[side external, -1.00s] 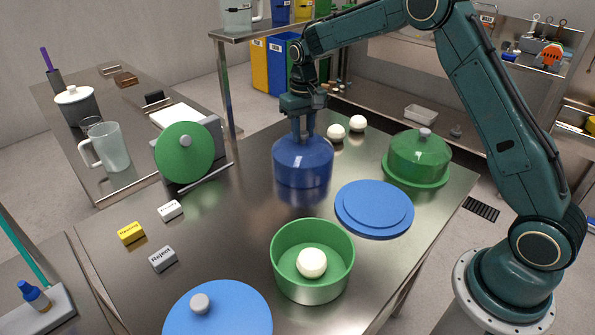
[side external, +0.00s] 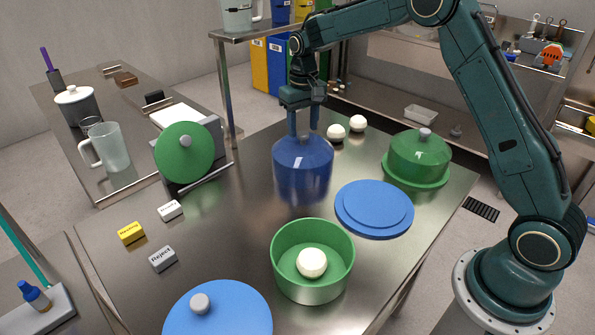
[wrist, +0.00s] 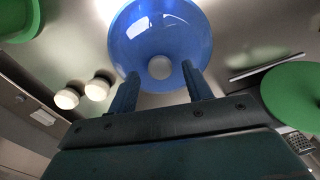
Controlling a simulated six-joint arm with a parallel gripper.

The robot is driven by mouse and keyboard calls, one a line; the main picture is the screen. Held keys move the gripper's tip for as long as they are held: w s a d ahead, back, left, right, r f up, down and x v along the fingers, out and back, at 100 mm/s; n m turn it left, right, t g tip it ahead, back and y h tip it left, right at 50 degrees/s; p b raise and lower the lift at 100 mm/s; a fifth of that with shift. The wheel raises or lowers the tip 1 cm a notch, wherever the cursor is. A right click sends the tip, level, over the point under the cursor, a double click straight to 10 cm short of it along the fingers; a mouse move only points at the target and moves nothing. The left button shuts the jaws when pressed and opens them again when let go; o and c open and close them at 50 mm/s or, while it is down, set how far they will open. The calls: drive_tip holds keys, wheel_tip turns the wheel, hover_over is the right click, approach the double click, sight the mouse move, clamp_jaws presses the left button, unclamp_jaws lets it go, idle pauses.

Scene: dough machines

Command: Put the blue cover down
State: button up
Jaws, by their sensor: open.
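The blue cover (side external: 302,160) is a glossy dome standing upright on the steel table, near its far middle. It shows from above in the wrist view (wrist: 160,30), with its pale grey knob (wrist: 160,68) at the centre. My gripper (side external: 303,132) is just above the cover, pointing down. Its two fingers (wrist: 159,75) are apart, one on each side of the knob, with gaps between. The fingers hold nothing. What lies under the cover is hidden.
A flat blue disc (side external: 374,208) and a green covered dish (side external: 418,160) are to the right. A green bowl (side external: 312,285) holding a white ball (side external: 312,263) is in front. Two white balls (side external: 336,132) lie behind. A green lid (side external: 184,152) stands in a rack at left.

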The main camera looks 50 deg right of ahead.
wheel_tip(320, 180, up, 10)
idle(0.5)
drive_tip(key=shift+r, duration=0.1)
idle(0.4)
drive_tip(key=s+a+r+n+t, duration=0.1)
drive_tip(key=s+a+r, duration=0.1)
drive_tip(key=s+r, duration=0.5)
drive_tip(key=s+a+r+t, duration=0.2)
drive_tip(key=s+r, duration=0.1)
drive_tip(key=s, duration=0.8)
drive_tip(key=s+a+f+t, duration=0.1)
drive_tip(key=s+f, duration=0.1)
drive_tip(key=s, duration=0.7)
drive_tip(key=s+a+f+n+t, duration=0.1)
drive_tip(key=s+f, duration=0.2)
drive_tip(key=s, duration=0.6)
drive_tip(key=shift+f+n+t, duration=0.25)
drive_tip(key=shift+n+t, duration=0.05)
